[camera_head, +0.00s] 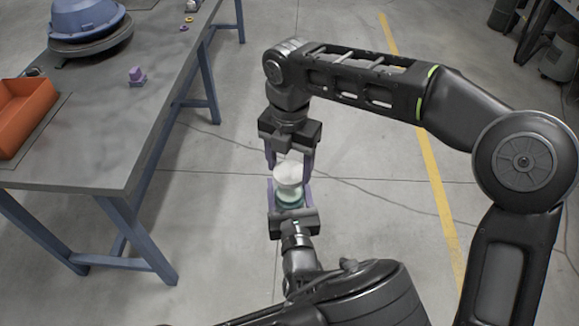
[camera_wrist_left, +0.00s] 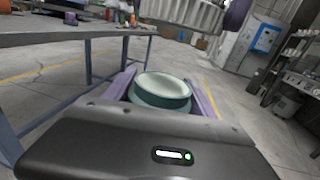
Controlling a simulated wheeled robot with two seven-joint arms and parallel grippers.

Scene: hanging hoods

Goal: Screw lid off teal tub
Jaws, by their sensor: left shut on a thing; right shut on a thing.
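The teal tub (camera_head: 290,197) is upright in the air, between the purple fingers of my left gripper (camera_head: 289,191), which points up from below and is shut on it. The tub also shows in the left wrist view (camera_wrist_left: 160,92), with a pale round top facing up. The white lid (camera_head: 288,172) is above the tub, between the fingers of my right gripper (camera_head: 290,160), which points down and is shut on it. In the left wrist view the lid's ribbed side (camera_wrist_left: 185,12) shows at the top edge, apart from the tub with a gap between them.
A grey workbench (camera_head: 95,150) with blue legs stands at the left. The floor around my grippers is clear. Shelving (camera_wrist_left: 300,60) stands in the right background.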

